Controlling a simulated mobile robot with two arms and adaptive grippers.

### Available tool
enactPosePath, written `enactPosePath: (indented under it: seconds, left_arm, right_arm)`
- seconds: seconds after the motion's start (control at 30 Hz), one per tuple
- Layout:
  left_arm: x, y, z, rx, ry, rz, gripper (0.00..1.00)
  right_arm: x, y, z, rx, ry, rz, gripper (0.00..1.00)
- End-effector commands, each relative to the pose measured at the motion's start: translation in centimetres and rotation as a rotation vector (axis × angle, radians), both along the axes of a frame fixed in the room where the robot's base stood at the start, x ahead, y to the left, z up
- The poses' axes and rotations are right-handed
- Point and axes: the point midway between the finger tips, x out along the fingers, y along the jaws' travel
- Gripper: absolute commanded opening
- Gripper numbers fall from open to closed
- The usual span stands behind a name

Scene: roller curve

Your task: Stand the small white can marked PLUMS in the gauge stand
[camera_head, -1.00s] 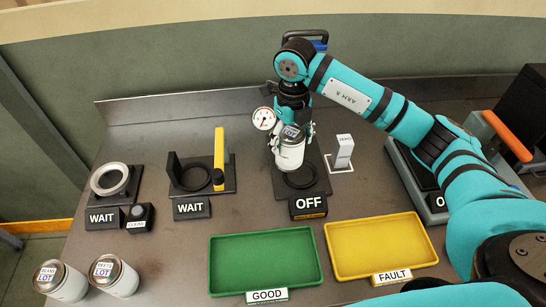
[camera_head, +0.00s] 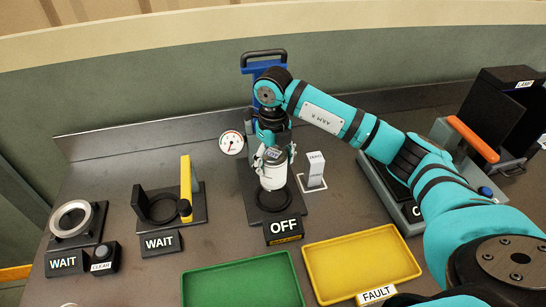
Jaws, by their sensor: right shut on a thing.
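My right gripper (camera_head: 272,156) is shut on a small white can (camera_head: 272,174) and holds it upright, from above. The can's label is too small to read. The can is over the round black seat (camera_head: 273,200) of the gauge stand (camera_head: 246,207), in front of its column. I cannot tell whether its bottom touches the seat. The stand has a round dial (camera_head: 231,143) at the left, a blue and black handle at the top and an OFF sign (camera_head: 284,227) in front. My left gripper is not in view.
A white block (camera_head: 316,168) stands close to the right of the gauge stand. Two fixtures with WAIT signs (camera_head: 160,244) are at the left. A green tray (camera_head: 243,284) and a yellow tray (camera_head: 362,264) lie in front. A machine with an orange handle (camera_head: 474,139) is at the right.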

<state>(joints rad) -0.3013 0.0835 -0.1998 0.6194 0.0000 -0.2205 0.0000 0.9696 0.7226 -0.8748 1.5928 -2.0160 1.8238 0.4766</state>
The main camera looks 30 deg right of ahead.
Motion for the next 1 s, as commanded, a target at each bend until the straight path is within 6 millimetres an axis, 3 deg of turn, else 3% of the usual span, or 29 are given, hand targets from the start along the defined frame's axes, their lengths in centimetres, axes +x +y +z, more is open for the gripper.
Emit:
enactPosePath:
  seconds: [0.6,1.0]
  left_arm:
    - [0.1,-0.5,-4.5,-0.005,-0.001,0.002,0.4]
    - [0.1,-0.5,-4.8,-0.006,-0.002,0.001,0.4]
  right_arm:
    - [0.1,0.0,-6.1,0.001,-0.002,0.0,0.22]
    - [0.1,0.0,-6.6,0.001,-0.002,0.0,0.22]
